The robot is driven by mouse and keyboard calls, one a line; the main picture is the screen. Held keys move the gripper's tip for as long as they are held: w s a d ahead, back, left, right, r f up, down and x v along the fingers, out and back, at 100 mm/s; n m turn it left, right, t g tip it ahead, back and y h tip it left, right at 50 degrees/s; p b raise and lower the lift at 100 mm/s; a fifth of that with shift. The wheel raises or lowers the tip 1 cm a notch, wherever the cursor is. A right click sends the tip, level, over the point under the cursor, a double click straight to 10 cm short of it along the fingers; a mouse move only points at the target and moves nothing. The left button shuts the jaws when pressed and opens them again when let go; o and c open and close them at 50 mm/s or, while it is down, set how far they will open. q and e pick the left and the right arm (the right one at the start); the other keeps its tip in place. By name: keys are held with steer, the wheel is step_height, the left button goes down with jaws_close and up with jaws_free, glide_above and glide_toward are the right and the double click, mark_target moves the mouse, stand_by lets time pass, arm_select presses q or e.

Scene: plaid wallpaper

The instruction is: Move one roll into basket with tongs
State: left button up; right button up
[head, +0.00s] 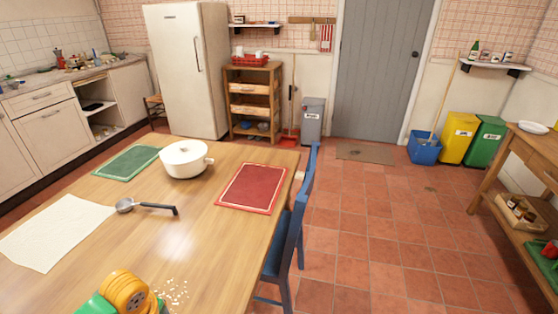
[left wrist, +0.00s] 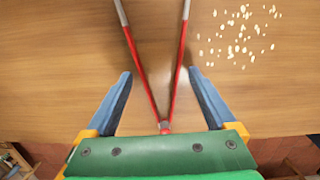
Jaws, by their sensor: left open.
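Red tongs (left wrist: 137,60) with grey ends show in the left wrist view over the wooden table. Their two arms spread in a V from a joint near my gripper's palm. My left gripper (left wrist: 159,73) is open, its blue fingers on either side of the tongs with gaps to both arms. I cannot tell how high the gripper is above the table. In the head view part of my left arm (head: 125,290) shows at the bottom edge; the tongs do not show there. No roll and no task basket can be made out. My right gripper is out of view.
On the table (head: 215,228) are a white pot (head: 186,159), a ladle (head: 145,207), white paper (head: 45,235), a green mat (head: 127,163), a red mat (head: 250,188) and pale crumbs (head: 174,292). A blue chair (head: 290,240) stands at its right edge.

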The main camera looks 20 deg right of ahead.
arm_select(q)
steer(key=shift+f, duration=0.5)
steer(key=c, duration=0.7)
steer(key=shift+r, duration=0.1)
step_height(320, 180, up, 12)
steer(key=p, duration=1.3)
